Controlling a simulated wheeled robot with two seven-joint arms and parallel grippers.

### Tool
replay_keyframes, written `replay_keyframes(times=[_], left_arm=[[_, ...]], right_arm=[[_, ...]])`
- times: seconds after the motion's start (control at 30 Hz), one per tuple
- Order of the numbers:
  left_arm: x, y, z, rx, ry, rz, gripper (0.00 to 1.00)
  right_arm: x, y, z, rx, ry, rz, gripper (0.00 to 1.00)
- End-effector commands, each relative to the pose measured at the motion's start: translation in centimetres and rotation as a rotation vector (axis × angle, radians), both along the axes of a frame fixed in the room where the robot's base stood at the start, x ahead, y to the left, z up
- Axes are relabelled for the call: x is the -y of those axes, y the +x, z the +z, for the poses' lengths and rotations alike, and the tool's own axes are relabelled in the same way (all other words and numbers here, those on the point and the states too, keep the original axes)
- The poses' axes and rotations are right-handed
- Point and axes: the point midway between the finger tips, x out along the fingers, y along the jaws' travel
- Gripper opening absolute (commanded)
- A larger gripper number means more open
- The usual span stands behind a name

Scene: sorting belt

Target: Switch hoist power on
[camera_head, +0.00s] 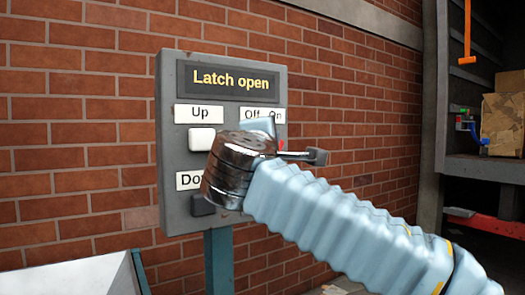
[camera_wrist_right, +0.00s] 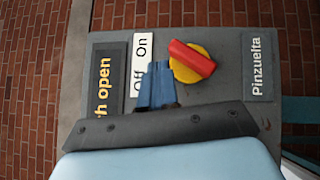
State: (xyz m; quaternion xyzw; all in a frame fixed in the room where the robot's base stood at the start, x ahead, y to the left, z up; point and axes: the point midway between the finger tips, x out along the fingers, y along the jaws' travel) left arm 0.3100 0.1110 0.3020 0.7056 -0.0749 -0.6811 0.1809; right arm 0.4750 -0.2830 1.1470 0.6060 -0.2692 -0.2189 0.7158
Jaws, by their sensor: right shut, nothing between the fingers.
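A grey control panel (camera_head: 170,120) with a display reading "Latch open" stands in front of a brick wall. In the right wrist view, a rotary switch (camera_wrist_right: 192,57) has a red handle on a yellow disc. The handle is slanted, its label-side end level with the word On. The Off/On label (camera_wrist_right: 142,47) is beside it. My right gripper (camera_wrist_right: 159,68) is shut and empty, its blue fingertips close beside the switch; I cannot tell if they touch. In the head view my right gripper (camera_head: 264,126) covers most of the switch. My left gripper is not in view.
The panel also has a white button (camera_head: 201,139) under the Up label and a dark button (camera_head: 203,204) under the partly hidden Down label. A shelf with a cardboard box (camera_head: 502,122) stands at the right. A pale, slanted surface (camera_head: 75,278) is at the lower left.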

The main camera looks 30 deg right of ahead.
Motion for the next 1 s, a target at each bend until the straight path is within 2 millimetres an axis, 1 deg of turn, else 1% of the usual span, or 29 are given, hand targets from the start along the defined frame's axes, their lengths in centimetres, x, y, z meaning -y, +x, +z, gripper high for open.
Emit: replay_keyframes(times=[0.03,0.2,0.3,0.4,0.6,1.0], left_arm=[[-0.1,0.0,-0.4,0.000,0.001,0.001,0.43],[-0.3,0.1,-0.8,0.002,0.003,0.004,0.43],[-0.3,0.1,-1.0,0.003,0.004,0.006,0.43],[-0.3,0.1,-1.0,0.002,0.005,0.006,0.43],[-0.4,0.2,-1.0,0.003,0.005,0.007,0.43],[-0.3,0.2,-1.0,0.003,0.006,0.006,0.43]], right_arm=[[-0.8,-1.0,-0.3,0.002,-0.001,0.004,0.00],[-3.3,-3.8,-0.7,0.002,-0.002,0.003,0.00],[-4.4,-5.2,-0.9,0.001,-0.003,0.001,0.00],[-5.3,-6.2,-1.0,0.001,-0.002,0.002,0.00],[-5.9,-7.0,-1.1,0.001,-0.002,0.000,0.00],[-5.9,-7.0,-1.1,0.000,-0.001,0.000,0.00]])
